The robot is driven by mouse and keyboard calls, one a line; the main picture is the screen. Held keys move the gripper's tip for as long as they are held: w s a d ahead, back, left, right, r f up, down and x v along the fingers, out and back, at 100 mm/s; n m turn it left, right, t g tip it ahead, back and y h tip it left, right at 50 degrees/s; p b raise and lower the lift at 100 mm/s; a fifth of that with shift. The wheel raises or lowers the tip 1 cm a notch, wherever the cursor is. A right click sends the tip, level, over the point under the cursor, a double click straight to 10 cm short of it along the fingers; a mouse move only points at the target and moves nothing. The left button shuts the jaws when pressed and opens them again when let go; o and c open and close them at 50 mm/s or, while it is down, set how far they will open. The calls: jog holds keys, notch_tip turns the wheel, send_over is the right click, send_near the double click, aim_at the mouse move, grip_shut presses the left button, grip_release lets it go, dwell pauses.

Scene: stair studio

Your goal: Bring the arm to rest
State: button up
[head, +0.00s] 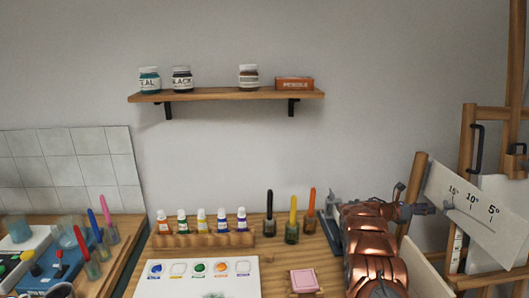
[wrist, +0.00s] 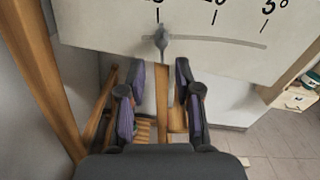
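In the wrist view my gripper (wrist: 160,78) is open, its dark fingers with purple-grey pads well apart. Nothing is held between them. A wooden strip shows in the gap, below the white angle-scale board (wrist: 110,22). A grey pointer knob (wrist: 162,43) on that board stands just past the fingertips, apart from them as far as I can tell. In the head view the scale board (head: 480,232) is tilted at the right, on the wooden easel (head: 468,150). I cannot make out my fingers clearly in the head view.
A worktable carries a paint-tube rack (head: 203,240), a white palette sheet (head: 200,285), brushes in jars (head: 291,232) and a pink block (head: 302,281). A wall shelf (head: 225,95) holds jars and a pencil box (head: 294,83). Open floor (wrist: 275,140) shows at right in the wrist view.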

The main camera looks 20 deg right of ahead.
jog(key=shift+a+r, duration=0.1)
jog(key=s+a+r+m+y, duration=0.3)
jog(key=s+a, duration=0.1)
jog(key=a, duration=0.6)
jog(key=s+a+r+m+t+y, duration=0.1)
jog(key=s+a+r+m+y, duration=0.25)
jog(key=a, duration=0.65)
jog(key=s+a+r+m+y, duration=0.2)
jog(key=s+a+m, duration=0.15)
jog(key=a, duration=0.65)
jog(key=s+a+f+m+y, duration=0.1)
jog(key=s+a+m+y, duration=0.1)
jog(key=s+a, duration=0.6)
jog(key=s+a+f+m+t+y, duration=0.1)
jog(key=s+a+m+y, duration=0.2)
jog(key=s+a, duration=0.5)
jog(key=s+a+f+m+t+y, duration=0.1)
jog(key=s+a+m+y, duration=0.2)
jog(key=s+a, duration=0.5)
jog(key=a+y, duration=0.1)
jog(key=a, duration=1)
jog(key=shift+a+f, duration=0.25)
jog(key=shift+s, duration=0.1)
